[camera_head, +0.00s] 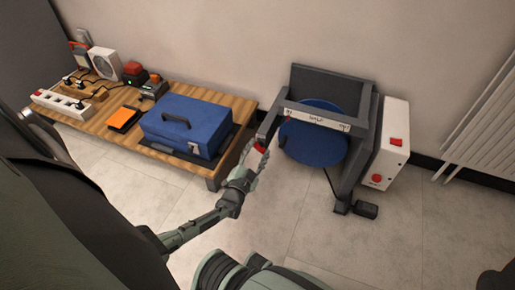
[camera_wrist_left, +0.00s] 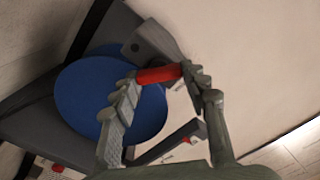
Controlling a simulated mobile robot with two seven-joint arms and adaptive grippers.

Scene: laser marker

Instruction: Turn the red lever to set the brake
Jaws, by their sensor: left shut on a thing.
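The red lever (camera_wrist_left: 158,74) shows in the left wrist view, coming off a dark grey block (camera_wrist_left: 150,45) on the machine. My left gripper (camera_wrist_left: 160,82) is shut on it, with one finger on each side. In the head view only a small red part of the lever (camera_head: 260,146) shows at the left side of the machine's frame (camera_head: 352,165); the rest is hidden by my left gripper (camera_head: 256,150). A blue disc (camera_head: 316,148) sits inside the frame behind a white labelled strip (camera_head: 316,119). My right gripper is not in view.
A wooden table (camera_head: 224,163) stands left of the machine, bearing a blue toolbox (camera_head: 188,124), an orange item (camera_head: 124,119) and power strips. A white box (camera_head: 392,150) with red controls is on the machine's right. A black pedal (camera_head: 367,211) lies on the floor.

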